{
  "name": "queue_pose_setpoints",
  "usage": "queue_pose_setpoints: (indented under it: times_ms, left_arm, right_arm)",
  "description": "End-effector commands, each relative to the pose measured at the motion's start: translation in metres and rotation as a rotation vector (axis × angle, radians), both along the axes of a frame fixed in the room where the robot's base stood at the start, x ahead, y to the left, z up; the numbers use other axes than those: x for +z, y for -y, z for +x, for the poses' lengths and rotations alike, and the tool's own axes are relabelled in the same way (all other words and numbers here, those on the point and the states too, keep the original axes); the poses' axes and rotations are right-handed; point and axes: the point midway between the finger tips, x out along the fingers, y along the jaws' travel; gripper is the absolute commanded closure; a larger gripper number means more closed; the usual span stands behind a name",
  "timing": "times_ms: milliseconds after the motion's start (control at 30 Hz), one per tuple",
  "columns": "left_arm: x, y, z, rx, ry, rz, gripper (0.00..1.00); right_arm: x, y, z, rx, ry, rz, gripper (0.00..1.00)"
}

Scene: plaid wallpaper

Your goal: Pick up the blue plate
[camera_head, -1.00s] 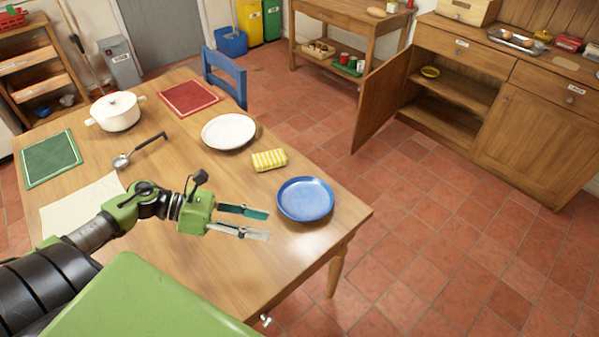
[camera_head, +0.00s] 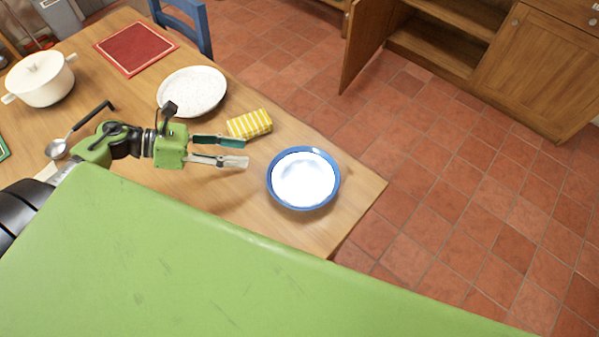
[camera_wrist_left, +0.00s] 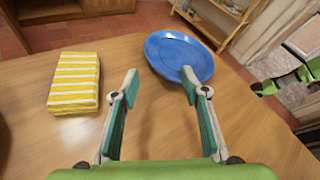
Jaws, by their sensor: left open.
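The blue plate (camera_head: 303,179) lies near the right corner of the wooden table in the head view, with a bright glare over its middle. It also shows in the left wrist view (camera_wrist_left: 180,55), ahead of the fingers and toward the right one. My left gripper (camera_head: 246,151) is open and empty, a little left of the plate in the head view. In the left wrist view, my left gripper (camera_wrist_left: 160,85) has its two fingers spread apart, with bare table between them. The right finger's tip appears close to the plate's near rim; I cannot tell if they touch.
A yellow striped cloth or sponge (camera_head: 249,124) lies just behind my left gripper. A white plate (camera_head: 192,92), ladle (camera_head: 75,134), white pot (camera_head: 40,79) and red mat (camera_head: 135,48) are also on the table (camera_head: 215,193). The table's edge is close beyond the blue plate.

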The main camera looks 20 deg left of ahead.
Motion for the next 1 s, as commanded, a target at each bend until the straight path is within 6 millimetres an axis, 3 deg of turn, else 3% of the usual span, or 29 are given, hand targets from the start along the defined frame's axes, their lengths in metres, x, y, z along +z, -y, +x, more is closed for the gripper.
queue_pose_setpoints:
  times_ms: [33, 167, 467, 1000]
  left_arm:
    - [-0.009, 0.0, 0.0, 0.0, 0.0, 0.0, 0.59]
    - [-0.016, 0.003, 0.002, 0.0, 0.001, 0.0, 0.59]
    - [-0.034, 0.046, 0.027, -0.001, 0.005, -0.001, 0.59]
    - [-0.048, 0.096, 0.06, 0.0, 0.004, -0.003, 0.59]
  right_arm:
    - [-0.009, 0.0, -0.002, 0.0, -0.003, -0.001, 0.63]
    - [-0.017, 0.001, -0.004, -0.001, -0.006, -0.001, 0.63]
    - [-0.033, 0.001, -0.007, -0.001, -0.011, -0.002, 0.63]
    - [-0.035, 0.004, -0.009, 0.001, -0.013, -0.006, 0.63]
